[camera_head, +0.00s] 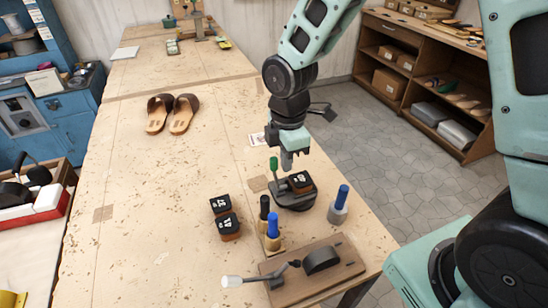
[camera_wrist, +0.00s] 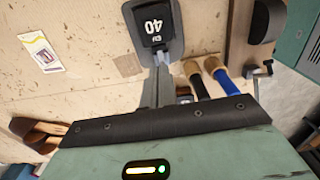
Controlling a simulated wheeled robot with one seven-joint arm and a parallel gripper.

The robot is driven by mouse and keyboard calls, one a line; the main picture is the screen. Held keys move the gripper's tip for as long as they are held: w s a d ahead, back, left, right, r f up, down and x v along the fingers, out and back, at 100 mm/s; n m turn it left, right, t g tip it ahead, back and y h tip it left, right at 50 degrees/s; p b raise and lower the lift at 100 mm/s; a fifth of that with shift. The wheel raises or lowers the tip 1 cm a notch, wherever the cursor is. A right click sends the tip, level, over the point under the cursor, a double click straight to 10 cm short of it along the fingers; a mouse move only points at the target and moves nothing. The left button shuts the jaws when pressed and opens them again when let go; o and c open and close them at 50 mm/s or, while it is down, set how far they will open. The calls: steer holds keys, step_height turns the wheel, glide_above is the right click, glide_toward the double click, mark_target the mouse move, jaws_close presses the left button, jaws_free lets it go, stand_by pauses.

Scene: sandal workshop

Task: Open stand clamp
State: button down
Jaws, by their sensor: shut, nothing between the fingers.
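A round black stand (camera_head: 296,203) sits near the right edge of the workbench. A dark block marked 40 (camera_head: 300,182) lies on it, and the block also shows in the wrist view (camera_wrist: 153,27). A green-handled lever (camera_head: 273,166) stands upright at the stand's left side. My gripper (camera_head: 288,163) points down just above and behind the stand, close to the lever. In the wrist view my gripper (camera_wrist: 162,72) is shut and empty, its fingers near the block. Whether the fingers touch the stand or lever cannot be told.
Two dark blocks (camera_head: 228,226) and tools with black and blue handles (camera_head: 273,228) stand nearby. A blue-handled tool (camera_head: 339,204) stands right of the stand. A wooden board (camera_head: 341,276) with a white-tipped lever lies in front.

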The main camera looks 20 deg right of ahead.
steer(key=shift+a, duration=0.1)
steer(key=shift+a+f+b, duration=0.15)
steer(key=shift+a+f, duration=0.05)
steer(key=shift+a, duration=0.35)
steer(key=shift+a+f+b, duration=0.15)
steer(key=shift+a, duration=0.5)
steer(key=shift+a+f+b, duration=0.15)
steer(key=shift+a+f, duration=0.05)
steer(key=shift+a, duration=0.35)
steer(key=shift+a+f+b, duration=0.15)
steer(key=shift+a, duration=0.4)
steer(key=r+p, duration=0.4)
steer(key=r, duration=0.1)
steer(key=d+r+p, duration=0.1)
steer(key=r+p, duration=0.1)
steer(key=p, duration=0.1)
steer(key=shift+d+r, duration=0.1)
steer(key=shift+r, duration=0.25)
steer(key=shift+f, duration=0.1)
